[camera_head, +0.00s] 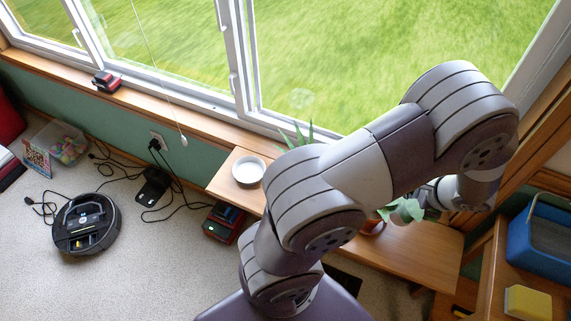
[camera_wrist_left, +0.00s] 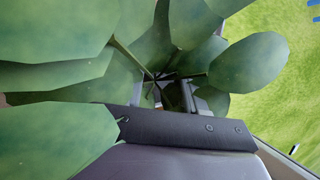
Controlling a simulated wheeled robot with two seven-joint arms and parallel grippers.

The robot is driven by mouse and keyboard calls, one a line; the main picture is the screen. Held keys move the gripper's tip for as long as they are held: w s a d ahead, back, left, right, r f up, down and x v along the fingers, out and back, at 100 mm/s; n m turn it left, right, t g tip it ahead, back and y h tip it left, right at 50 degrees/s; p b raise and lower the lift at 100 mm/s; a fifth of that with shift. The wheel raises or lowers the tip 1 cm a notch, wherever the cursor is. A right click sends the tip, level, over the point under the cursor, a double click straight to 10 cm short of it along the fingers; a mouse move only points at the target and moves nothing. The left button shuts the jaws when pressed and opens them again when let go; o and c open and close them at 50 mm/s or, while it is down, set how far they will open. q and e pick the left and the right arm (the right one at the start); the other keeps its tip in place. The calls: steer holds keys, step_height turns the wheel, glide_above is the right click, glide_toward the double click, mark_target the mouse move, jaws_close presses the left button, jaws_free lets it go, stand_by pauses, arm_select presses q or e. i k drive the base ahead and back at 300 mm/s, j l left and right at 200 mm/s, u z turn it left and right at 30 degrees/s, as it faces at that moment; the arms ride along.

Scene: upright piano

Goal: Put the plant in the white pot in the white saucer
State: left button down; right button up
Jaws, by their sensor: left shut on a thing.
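The white saucer (camera_head: 248,171) stands empty on the left end of the wooden bench under the window. My left arm crosses the middle of the head view, and its wrist is over the bench's right part. Broad green leaves (camera_head: 405,210) show beside the wrist and fill much of the left wrist view (camera_wrist_left: 245,62). My left gripper (camera_wrist_left: 176,95) is among these leaves, shut on the plant. The leaves and dark gripper parts hide the grip point. I cannot make out a white pot. My right gripper is not in view.
An orange-brown pot (camera_head: 373,226) shows partly behind my arm. A spiky-leaved plant (camera_head: 298,134) stands by the window, its lower part hidden. The bench (camera_head: 425,250) has bare wood at right. A blue container (camera_head: 541,240) and yellow sponge-like block (camera_head: 527,302) stand far right.

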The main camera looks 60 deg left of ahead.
mark_target(250, 172)
steer(key=k+j+u, duration=0.15)
steer(key=j, duration=0.25)
steer(key=k+j+u, duration=0.15)
steer(key=j, duration=0.3)
steer(key=j+u, duration=0.15)
steer(key=j, duration=0.3)
steer(key=i+j+u, duration=0.1)
steer(key=i+j, duration=0.05)
steer(key=i, duration=0.1)
